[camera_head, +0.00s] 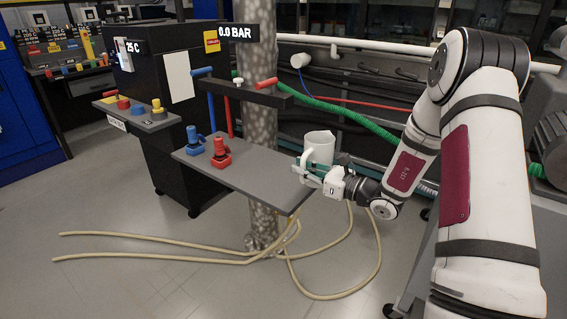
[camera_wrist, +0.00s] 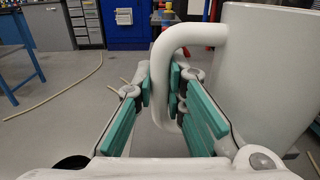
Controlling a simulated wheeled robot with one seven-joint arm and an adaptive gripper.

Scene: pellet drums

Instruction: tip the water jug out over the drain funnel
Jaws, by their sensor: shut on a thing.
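The white water jug (camera_head: 319,147) stands upright in my gripper near the right end of the grey shelf. My gripper (camera_head: 309,172) is shut on its handle. In the wrist view the white handle (camera_wrist: 198,34) curves down between the green-padded fingers of my gripper (camera_wrist: 160,85), and the jug body (camera_wrist: 268,80) fills the right side. The jug's contents are hidden from both views. I cannot make out a drain funnel in either view.
The grey shelf (camera_head: 258,182) carries a blue valve (camera_head: 194,140) and a red valve (camera_head: 221,152). A mottled column (camera_head: 262,110) stands behind it. Beige hoses (camera_head: 160,250) lie on the floor. A green hose (camera_head: 345,110) runs behind the jug. Floor at front left is open.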

